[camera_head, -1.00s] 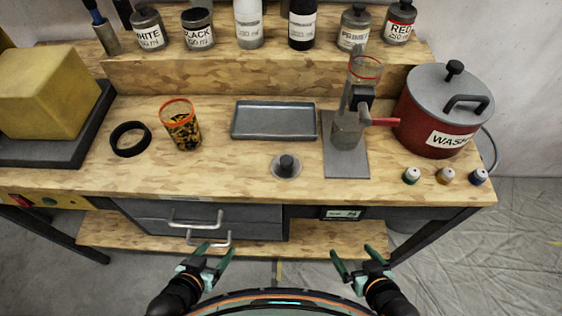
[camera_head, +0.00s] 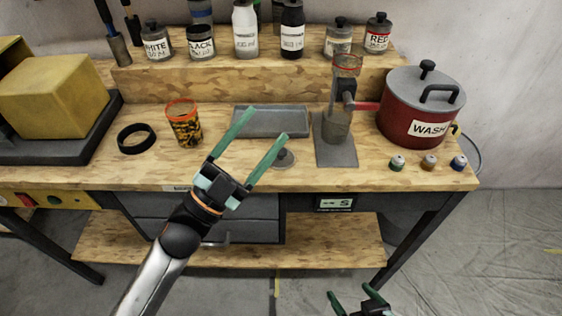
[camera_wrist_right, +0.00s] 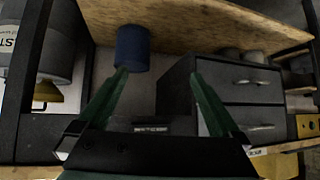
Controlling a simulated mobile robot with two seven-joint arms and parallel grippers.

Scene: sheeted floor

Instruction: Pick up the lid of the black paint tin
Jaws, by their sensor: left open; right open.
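The black paint tin (camera_head: 200,42) stands on the raised back shelf, labelled BLACK, with no knob showing on top. A round grey lid with a dark knob (camera_head: 286,160) lies on the bench in front of the grey tray; I take it for that tin's lid. My left gripper (camera_head: 265,125) is open and empty above the bench, its right finger beside the lid and overlapping its left edge in the picture. I cannot tell its height. My right gripper (camera_head: 349,291) is open and low in front of the bench; it also shows empty in the right wrist view (camera_wrist_right: 158,74).
The grey tray (camera_head: 290,122) lies behind the lid. Right of it stand a dispenser on a plate (camera_head: 337,154), a red WASH pot (camera_head: 408,120) and small bottles (camera_head: 429,162). A patterned cup (camera_head: 185,128) and black ring (camera_head: 136,138) are left. Drawers (camera_head: 255,212) sit below.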

